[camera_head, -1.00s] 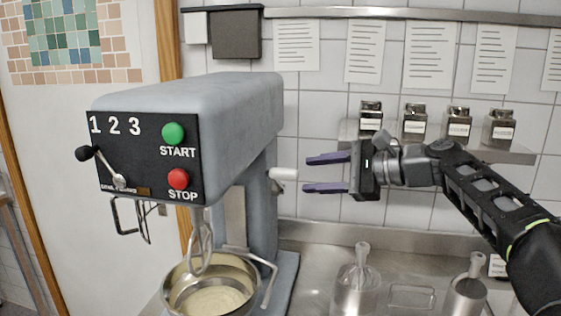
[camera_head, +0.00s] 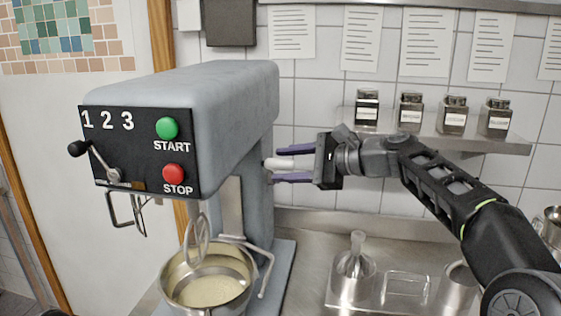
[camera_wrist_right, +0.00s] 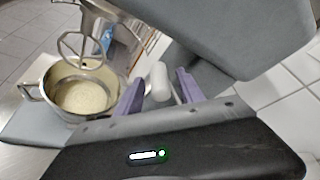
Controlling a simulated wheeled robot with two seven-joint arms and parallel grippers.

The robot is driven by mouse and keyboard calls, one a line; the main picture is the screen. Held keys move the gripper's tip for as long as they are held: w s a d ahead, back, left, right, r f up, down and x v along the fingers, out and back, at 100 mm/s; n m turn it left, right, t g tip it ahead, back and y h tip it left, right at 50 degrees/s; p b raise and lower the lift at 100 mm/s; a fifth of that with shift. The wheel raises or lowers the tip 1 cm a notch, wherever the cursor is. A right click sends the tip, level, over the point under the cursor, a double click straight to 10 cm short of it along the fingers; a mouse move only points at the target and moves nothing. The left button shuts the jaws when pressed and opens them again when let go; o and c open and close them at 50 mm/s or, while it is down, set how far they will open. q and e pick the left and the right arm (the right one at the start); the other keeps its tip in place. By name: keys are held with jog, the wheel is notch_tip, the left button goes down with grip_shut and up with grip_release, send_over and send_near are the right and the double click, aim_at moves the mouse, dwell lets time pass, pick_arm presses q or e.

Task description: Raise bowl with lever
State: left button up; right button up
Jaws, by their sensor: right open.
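The grey mixer (camera_head: 200,110) stands at the left with its panel facing me. Its white lever handle (camera_head: 279,164) sticks out from the right side of the column. My right gripper (camera_head: 294,164) is open, with one purple finger above the handle and one below it. In the right wrist view the white handle (camera_wrist_right: 160,82) lies between the two purple fingers, with gaps visible beside it. The metal bowl (camera_head: 208,280) sits low under the mixer with pale batter inside. The whisk (camera_head: 197,243) hangs down into the bowl's opening. My left gripper is not in view.
A shelf (camera_head: 480,139) with several labelled jars (camera_head: 410,113) is on the tiled wall behind my right arm. Metal containers (camera_head: 353,275) stand on the counter below it. The panel has a green start button (camera_head: 167,128) and a red stop button (camera_head: 173,174).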

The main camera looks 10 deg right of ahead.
jog(key=shift+w+a+f, duration=0.2)
jog(key=shift+w+a, duration=0.2)
jog(key=shift+a, duration=0.2)
grip_shut()
dwell(1.1)
